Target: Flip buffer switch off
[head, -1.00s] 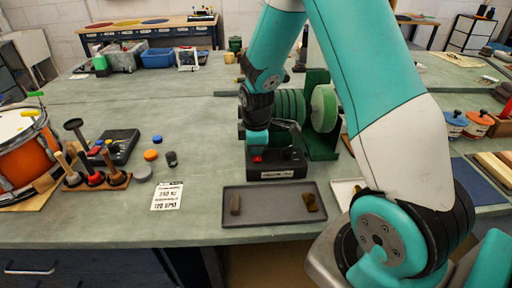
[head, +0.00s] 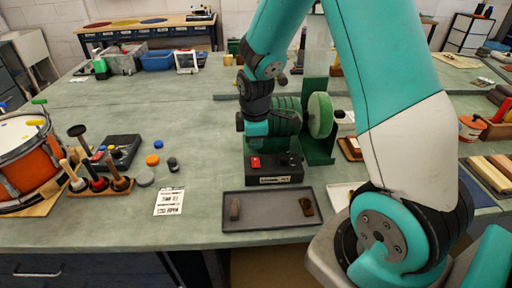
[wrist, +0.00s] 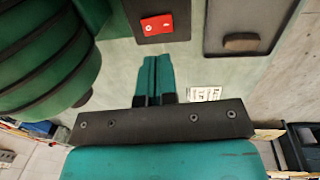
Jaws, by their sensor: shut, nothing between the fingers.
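The red rocker switch (head: 255,162) is on the left of the black switch box (head: 275,180), in front of the green buffer with its round wheel (head: 320,115). In the wrist view the red rocker (wrist: 157,24) shows white marks on its face; which side is pressed down I cannot tell for sure. My gripper (wrist: 152,62) is shut and empty, its teal fingers side by side, apart from the rocker in that view. In the head view my gripper (head: 257,140) is above and behind the box, partly merged with the green buffer behind it.
A grey tray (head: 268,196) with two small blocks lies in front of the switch box. A printed card (head: 169,201) and several small pots stand to the left. The buffer's green body (wrist: 45,60) is close on the left in the wrist view.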

